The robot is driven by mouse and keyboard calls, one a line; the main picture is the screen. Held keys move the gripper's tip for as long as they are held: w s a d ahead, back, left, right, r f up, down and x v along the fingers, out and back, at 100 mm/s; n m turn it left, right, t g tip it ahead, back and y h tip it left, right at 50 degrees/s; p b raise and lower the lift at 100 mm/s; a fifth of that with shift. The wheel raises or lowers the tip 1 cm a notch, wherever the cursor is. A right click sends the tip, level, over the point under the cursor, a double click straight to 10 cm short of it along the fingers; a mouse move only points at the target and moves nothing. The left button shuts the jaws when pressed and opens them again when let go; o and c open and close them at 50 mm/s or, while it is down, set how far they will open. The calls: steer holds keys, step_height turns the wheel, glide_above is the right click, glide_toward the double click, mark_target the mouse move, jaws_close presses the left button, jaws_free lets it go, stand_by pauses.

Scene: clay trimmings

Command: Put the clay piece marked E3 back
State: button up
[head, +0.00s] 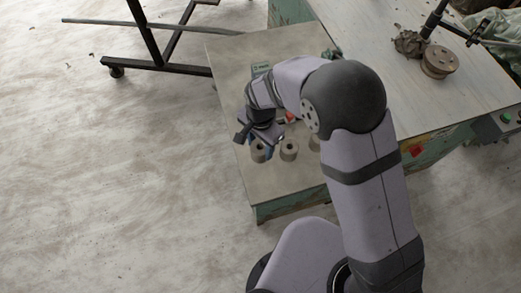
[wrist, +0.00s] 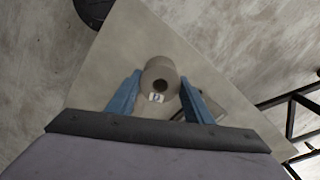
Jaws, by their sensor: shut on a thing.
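A grey-brown clay piece (wrist: 152,76), a short round with a dark hole and a white label, sits between the blue fingers of my gripper (wrist: 161,80) in the wrist view. The fingers are shut on its sides. The label's mark is too small to read surely.
The small table (head: 228,62) has bare room at its back left. A larger workbench (head: 375,30) with round clay-coloured parts (head: 440,61) stands behind right. A dark wheeled frame (head: 150,45) stands back left.

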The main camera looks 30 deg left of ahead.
mark_target(260, 153)
steer(key=shift+f+p, duration=0.65)
steer(key=shift+f, duration=1.3)
steer(key=shift+f, duration=0.1)
steer(key=shift+f, duration=0.1)
steer(key=o, duration=1.3)
step_height(260, 153, up, 12)
steer(key=b, duration=0.4)
steer(key=shift+r, duration=0.2)
